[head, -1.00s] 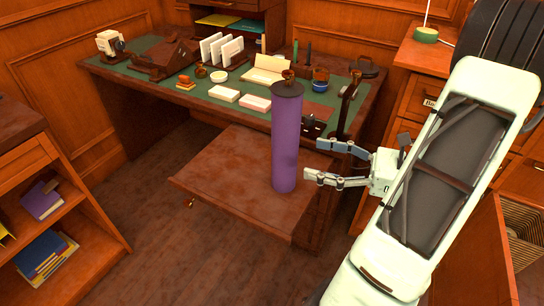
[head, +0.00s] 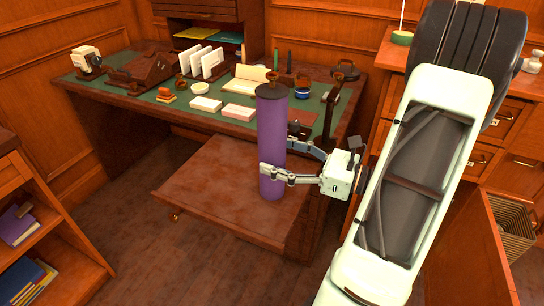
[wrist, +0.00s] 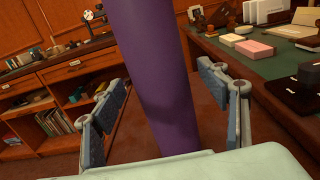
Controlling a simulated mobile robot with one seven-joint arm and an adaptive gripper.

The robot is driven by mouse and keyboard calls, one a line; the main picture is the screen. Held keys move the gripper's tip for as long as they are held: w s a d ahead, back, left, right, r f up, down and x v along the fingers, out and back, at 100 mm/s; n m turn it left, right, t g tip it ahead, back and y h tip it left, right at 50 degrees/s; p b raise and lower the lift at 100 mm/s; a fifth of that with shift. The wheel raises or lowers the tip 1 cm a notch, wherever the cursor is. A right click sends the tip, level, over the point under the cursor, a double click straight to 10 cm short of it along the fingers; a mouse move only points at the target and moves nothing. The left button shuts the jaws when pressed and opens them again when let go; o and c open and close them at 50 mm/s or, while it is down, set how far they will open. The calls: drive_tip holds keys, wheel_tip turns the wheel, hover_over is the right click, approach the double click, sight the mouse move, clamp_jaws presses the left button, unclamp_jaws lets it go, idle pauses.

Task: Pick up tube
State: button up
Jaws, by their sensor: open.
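The tube (head: 271,133) is tall and purple with a dark cap. It stands upright on the brown pull-out board (head: 213,185) in front of the desk. My gripper (head: 279,162) has come in from the right, with its open fingers on either side of the tube's lower half. In the wrist view the tube (wrist: 163,75) runs up between the two spread fingers, with visible space on each side. One finger is partly hidden behind the tube in the head view.
The green-topped desk (head: 149,99) behind holds paper stacks, a letter rack (head: 206,62) and a dark upright stand (head: 329,110) close to my gripper. A bookcase (head: 50,250) is at lower left. Open floor lies left of the board.

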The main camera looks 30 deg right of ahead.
drive_tip(key=shift+x, duration=1)
drive_tip(key=shift+c, duration=0.2)
drive_tip(key=c, duration=1.3)
drive_tip(key=shift+r, duration=0.15)
